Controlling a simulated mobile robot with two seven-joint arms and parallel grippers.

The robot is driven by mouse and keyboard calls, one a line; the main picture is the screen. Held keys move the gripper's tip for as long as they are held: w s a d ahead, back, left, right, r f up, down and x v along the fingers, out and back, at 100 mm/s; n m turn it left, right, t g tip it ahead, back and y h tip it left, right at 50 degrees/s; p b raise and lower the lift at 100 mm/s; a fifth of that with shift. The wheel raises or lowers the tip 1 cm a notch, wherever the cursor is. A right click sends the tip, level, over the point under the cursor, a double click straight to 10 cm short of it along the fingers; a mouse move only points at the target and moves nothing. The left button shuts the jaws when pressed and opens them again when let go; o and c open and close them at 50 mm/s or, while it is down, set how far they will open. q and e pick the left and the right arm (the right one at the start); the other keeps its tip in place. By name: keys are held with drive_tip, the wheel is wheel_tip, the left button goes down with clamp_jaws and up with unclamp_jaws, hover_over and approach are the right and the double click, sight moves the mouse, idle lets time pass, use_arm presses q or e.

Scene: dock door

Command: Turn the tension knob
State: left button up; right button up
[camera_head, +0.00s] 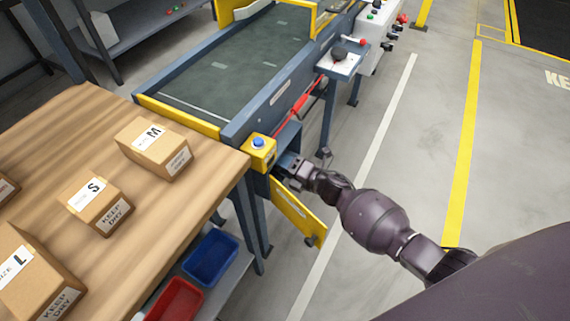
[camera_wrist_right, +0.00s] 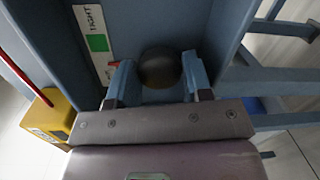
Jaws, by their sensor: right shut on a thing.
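The tension knob (camera_wrist_right: 159,66) is a dark round knob in the right wrist view, set in a blue-grey recessed housing. My right gripper (camera_head: 287,163) is at the near end of the conveyor, beside the yellow button box. In the wrist view its two blue-grey fingers stand on either side of the knob, shut on it. A white label (camera_wrist_right: 94,38) reading TIGHT with a green square is left of the knob. In the head view the knob is hidden by the gripper and housing. My left gripper is in neither view.
The yellow box (camera_head: 259,154) with a blue button is close left of my right gripper. A yellow panel (camera_head: 298,212) hangs below it. A wooden table (camera_head: 150,225) with several cartons is at left. Blue (camera_head: 210,257) and red (camera_head: 175,300) bins sit below. Floor at right is clear.

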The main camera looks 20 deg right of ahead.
drive_tip(key=m, duration=0.2)
drive_tip(key=shift+r+m+g+p, duration=0.15)
drive_tip(key=shift+m+g+p, duration=0.15)
drive_tip(key=shift+p, duration=0.05)
drive_tip(key=shift+m+y, duration=0.3)
drive_tip(key=shift+m, duration=0.9)
drive_tip(key=m+p, duration=0.1)
drive_tip(key=m, duration=0.3)
drive_tip(key=shift+m+g, duration=0.3)
drive_tip(key=shift+g, duration=0.1)
drive_tip(key=o, duration=0.6)
drive_tip(key=shift+d, duration=0.1)
